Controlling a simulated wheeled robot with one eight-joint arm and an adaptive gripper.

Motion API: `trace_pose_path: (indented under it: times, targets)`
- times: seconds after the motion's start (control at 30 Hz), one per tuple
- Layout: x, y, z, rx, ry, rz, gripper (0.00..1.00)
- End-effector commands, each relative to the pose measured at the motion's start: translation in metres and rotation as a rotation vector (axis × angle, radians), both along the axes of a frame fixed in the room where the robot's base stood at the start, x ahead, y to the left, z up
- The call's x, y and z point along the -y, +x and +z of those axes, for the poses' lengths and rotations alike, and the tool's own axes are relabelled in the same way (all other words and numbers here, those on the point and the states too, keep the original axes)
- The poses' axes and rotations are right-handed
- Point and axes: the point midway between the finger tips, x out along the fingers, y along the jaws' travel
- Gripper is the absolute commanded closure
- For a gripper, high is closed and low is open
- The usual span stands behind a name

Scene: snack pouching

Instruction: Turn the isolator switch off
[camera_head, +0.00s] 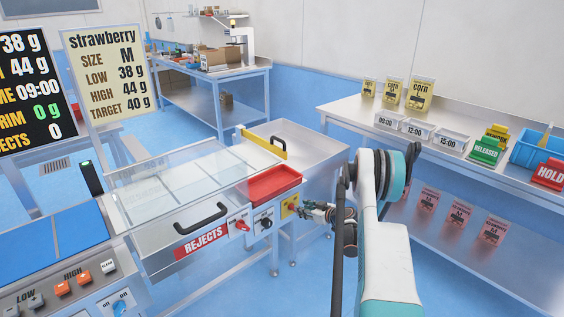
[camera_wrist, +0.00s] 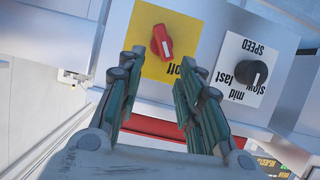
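The isolator switch is a red rotary knob (camera_wrist: 162,41) on a yellow plate (camera_wrist: 150,66), upside down in the wrist view. Its white-marked grip stands nearly upright in that picture, slightly tilted. The "off" label (camera_wrist: 187,66) is partly covered by a fingertip; other lettering is hidden. In the head view the yellow plate (camera_head: 289,207) is at the right end of the machine's front panel. My gripper (camera_wrist: 160,63) is open and empty, its two fingers apart below the knob in the wrist picture. It also shows in the head view (camera_head: 305,210), close to the plate. I see no contact.
A black speed knob (camera_wrist: 252,73) on a white plate sits beside the yellow plate. A red tray (camera_head: 272,183) lies above the panel. A steel table (camera_head: 470,148) with signs and pouches stands to the right.

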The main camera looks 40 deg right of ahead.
Motion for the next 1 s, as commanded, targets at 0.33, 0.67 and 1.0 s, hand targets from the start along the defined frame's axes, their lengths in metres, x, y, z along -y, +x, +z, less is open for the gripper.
trace_pose_path:
  times: [0.33, 0.67, 1.0]
  targets:
    - [0.004, -0.06, 0.027, 0.0, -0.001, -0.003, 0.67]
    - [-0.008, -0.053, 0.067, -0.036, 0.176, -0.031, 0.67]
    - [-0.03, -0.023, 0.116, -0.105, 0.436, -0.091, 0.67]
